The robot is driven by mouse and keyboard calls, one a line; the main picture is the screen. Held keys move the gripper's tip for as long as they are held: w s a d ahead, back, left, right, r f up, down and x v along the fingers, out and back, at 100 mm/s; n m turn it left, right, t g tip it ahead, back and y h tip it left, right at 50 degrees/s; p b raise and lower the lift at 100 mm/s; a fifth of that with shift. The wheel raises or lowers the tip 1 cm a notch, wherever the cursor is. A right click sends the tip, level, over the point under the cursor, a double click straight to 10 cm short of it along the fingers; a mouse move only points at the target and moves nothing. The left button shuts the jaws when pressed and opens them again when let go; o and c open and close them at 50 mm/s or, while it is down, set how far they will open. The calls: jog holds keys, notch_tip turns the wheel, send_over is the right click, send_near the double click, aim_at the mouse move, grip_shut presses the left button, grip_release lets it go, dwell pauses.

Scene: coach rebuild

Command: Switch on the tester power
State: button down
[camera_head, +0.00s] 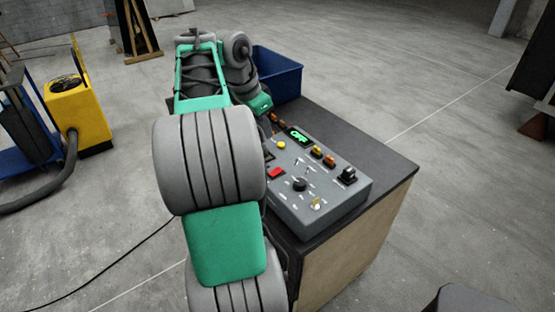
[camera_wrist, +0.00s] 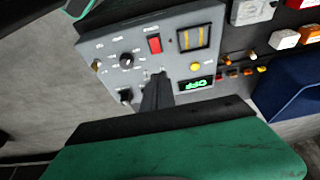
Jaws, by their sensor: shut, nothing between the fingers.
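The tester is a grey box with a sloped control panel (camera_head: 325,182), and it fills the middle of the wrist view (camera_wrist: 110,60). Its red rocker switch (camera_head: 277,173) also shows in the wrist view (camera_wrist: 154,44). The green display (camera_head: 299,137) appears to read OFF; it is upside down in the wrist view (camera_wrist: 196,85). My gripper (camera_wrist: 158,78) is shut and empty over the panel, its fingertips below the red switch in the wrist picture. Whether they touch the panel cannot be told. My arm hides the gripper in the head view.
The tester stands on a dark-topped bench (camera_head: 375,158). A blue bin (camera_head: 279,75) is behind. A yellow machine (camera_head: 78,112) stands on the floor at left.

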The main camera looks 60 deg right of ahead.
aim_at(279, 168)
jog(key=b+x, duration=0.1)
jog(key=x, duration=0.8)
jog(key=b+x, duration=0.1)
jog(key=x, duration=0.4)
jog(key=shift+w+a+f+b, duration=0.2)
jog(key=shift+a+b, duration=0.1)
jog(key=shift+a, duration=0.1)
jog(key=shift+s+d+f+y+b, duration=0.15)
jog(key=shift+d+f+y+b, duration=0.05)
jog(key=shift+f+y+b, duration=0.2)
jog(key=shift+r, duration=0.1)
jog(key=shift+a, duration=0.2)
